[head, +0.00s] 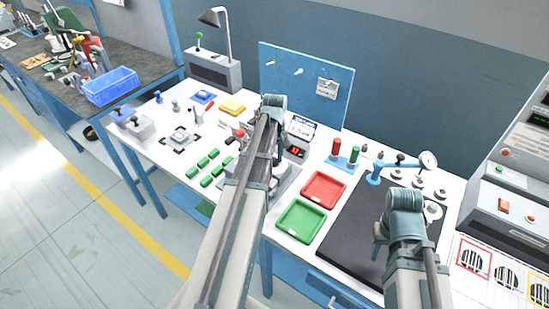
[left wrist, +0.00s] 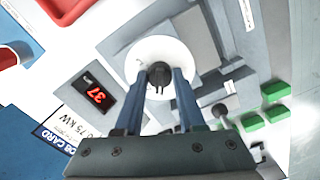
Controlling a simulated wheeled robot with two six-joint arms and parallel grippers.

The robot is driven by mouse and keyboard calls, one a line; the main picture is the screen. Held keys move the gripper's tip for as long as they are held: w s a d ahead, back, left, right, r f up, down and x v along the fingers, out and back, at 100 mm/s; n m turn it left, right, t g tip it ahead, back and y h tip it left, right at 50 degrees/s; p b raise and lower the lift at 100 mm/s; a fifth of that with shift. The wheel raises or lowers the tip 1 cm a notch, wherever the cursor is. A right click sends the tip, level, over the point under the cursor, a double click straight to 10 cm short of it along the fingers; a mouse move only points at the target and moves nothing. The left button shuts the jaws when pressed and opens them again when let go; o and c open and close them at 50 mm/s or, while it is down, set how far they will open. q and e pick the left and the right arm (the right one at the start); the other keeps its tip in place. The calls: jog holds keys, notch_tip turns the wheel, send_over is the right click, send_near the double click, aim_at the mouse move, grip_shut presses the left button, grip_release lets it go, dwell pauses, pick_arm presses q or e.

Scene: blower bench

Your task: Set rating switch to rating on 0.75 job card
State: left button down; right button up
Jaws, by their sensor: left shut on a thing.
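In the left wrist view, the rating switch shows as a dark knob (left wrist: 160,92) on a round white dial (left wrist: 172,46). My left gripper (left wrist: 160,76) points down at it, with its two blue fingers shut on the knob. The dial's marks cannot be read. The job card (left wrist: 60,132) shows "0.75 kW" at the lower left; it also stands on the bench in the head view (head: 301,128). In the head view my left arm hides the switch and the left fingertips. My right gripper (head: 378,240) hangs over the dark mat; its finger opening is unclear.
A red "37" display (left wrist: 97,95) is beside the dial. Green blocks (head: 207,168) stand left of my left arm. A red tray (head: 324,189) and a green tray (head: 300,221) lie to its right. A dial gauge stand (head: 376,178) is by the dark mat (head: 345,240).

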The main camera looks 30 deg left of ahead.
aim_at(274, 158)
pick_arm(q)
jog(key=m, duration=0.7)
dwell(0.6)
jog(key=c, duration=0.5)
grip_release()
pick_arm(e)
jog(key=shift+r, duration=0.1)
pick_arm(q)
notch_tip(274, 158, up, 14)
jog(key=p, duration=1.3)
jog(key=shift+p, duration=0.4)
pick_arm(e)
notch_tip(274, 158, up, 14)
jog(key=shift+f, duration=0.2)
